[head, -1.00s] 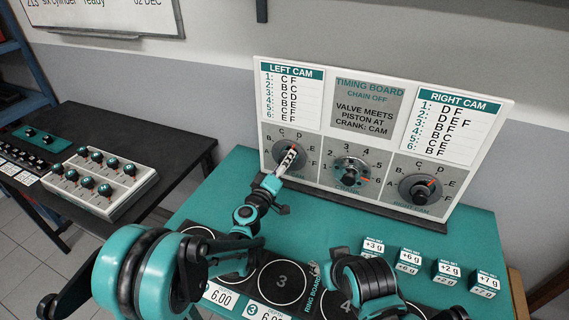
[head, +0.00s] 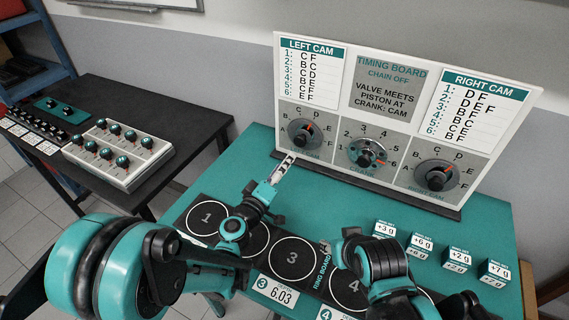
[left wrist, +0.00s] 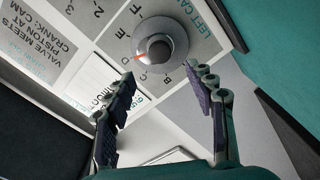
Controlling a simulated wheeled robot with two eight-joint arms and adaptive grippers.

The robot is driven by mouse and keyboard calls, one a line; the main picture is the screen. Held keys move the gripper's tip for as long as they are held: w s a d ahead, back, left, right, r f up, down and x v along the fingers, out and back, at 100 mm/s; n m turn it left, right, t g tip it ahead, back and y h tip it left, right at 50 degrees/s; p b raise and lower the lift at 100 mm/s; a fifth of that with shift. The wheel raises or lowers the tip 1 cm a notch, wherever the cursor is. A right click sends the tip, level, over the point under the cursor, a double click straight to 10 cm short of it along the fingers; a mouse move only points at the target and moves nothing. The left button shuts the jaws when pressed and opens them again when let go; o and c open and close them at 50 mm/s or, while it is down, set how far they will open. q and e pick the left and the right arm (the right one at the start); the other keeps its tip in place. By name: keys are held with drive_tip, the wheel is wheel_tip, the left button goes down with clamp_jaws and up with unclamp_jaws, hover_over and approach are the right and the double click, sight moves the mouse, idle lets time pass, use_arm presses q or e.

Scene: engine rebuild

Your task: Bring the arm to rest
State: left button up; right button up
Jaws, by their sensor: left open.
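My left gripper (head: 279,170) is over the teal table in front of the timing board (head: 388,88), below and left of the left cam dial (head: 304,132). In the left wrist view its two fingers (left wrist: 164,88) are spread apart with nothing between them. The left cam dial (left wrist: 158,48) shows beyond the fingertips, apart from them, with its orange mark visible. My right arm reaches over the front of the table by the number 4 circle; its fingertips are not clear enough to judge.
The crank dial (head: 367,152) and right cam dial (head: 436,175) sit on the board. Weight blocks (head: 455,259) stand at the table's right. A black mat (head: 268,262) with numbered circles and number cards lies in front. A black side table (head: 150,118) holds knob boxes.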

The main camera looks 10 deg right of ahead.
use_arm(q)
drive_tip(key=s+a+f+m+g+y, duration=0.2)
drive_tip(key=s+a+g+y, duration=0.2)
drive_tip(key=s+a, duration=0.8)
drive_tip(key=s+a+f+m+g+y, duration=0.2)
drive_tip(key=s+a+y, duration=0.4)
drive_tip(key=s+a, duration=0.5)
drive_tip(key=shift+s+a+m+g, duration=0.35)
drive_tip(key=shift+a+m+g, duration=0.25)
drive_tip(key=shift+a+g, duration=0.55)
drive_tip(key=shift+t, duration=0.25)
